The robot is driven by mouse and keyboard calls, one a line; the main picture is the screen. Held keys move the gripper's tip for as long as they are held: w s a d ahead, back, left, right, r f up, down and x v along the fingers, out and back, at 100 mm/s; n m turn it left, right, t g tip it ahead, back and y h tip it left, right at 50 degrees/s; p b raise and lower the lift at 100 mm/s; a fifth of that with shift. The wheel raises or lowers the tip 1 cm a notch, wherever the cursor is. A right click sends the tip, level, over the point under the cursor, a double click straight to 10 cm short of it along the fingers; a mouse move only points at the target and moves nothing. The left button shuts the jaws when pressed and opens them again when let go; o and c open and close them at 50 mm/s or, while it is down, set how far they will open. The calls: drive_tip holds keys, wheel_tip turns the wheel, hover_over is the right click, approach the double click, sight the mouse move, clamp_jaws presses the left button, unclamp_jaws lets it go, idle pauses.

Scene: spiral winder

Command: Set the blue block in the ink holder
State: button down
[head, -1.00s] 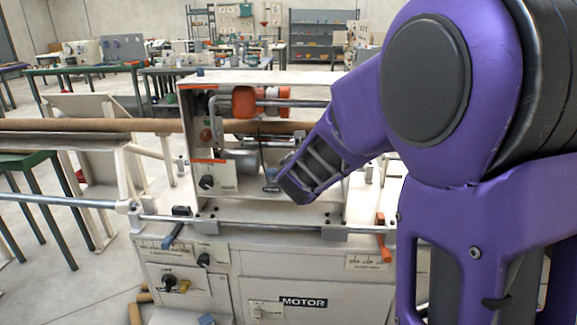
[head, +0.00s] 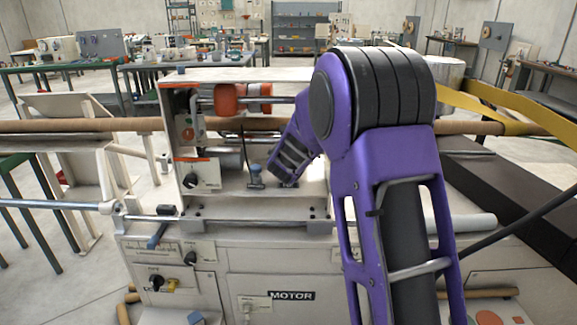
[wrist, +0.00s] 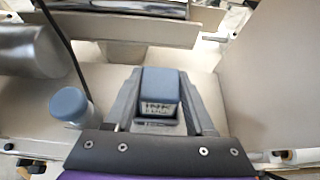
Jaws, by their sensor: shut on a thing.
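The blue block (wrist: 160,84) is between the two fingers of my gripper (wrist: 160,95) in the wrist view, and the gripper is shut on it. A piece with a white INK label (wrist: 158,110), seemingly the ink holder, shows right at the block's near edge. I cannot tell whether the block sits in it or just above it. In the head view my gripper (head: 288,182) points down to the machine's shelf, and its fingers hide the block.
A round blue-topped knob or bottle (wrist: 70,104) stands left of the gripper; it also shows in the head view (head: 256,176). A metal cylinder (wrist: 30,52) and a thin dark rod are further left. The machine's side panel (wrist: 270,75) rises at right.

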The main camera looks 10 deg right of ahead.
drive_tip(key=shift+f, duration=0.2)
drive_tip(key=shift+c, duration=1.2)
unclamp_jaws()
drive_tip(key=shift+r, duration=0.1)
drive_tip(key=shift+r, duration=0.25)
drive_tip(key=v, duration=1.2)
drive_tip(key=shift+p, duration=0.35)
drive_tip(key=shift+f, duration=0.1)
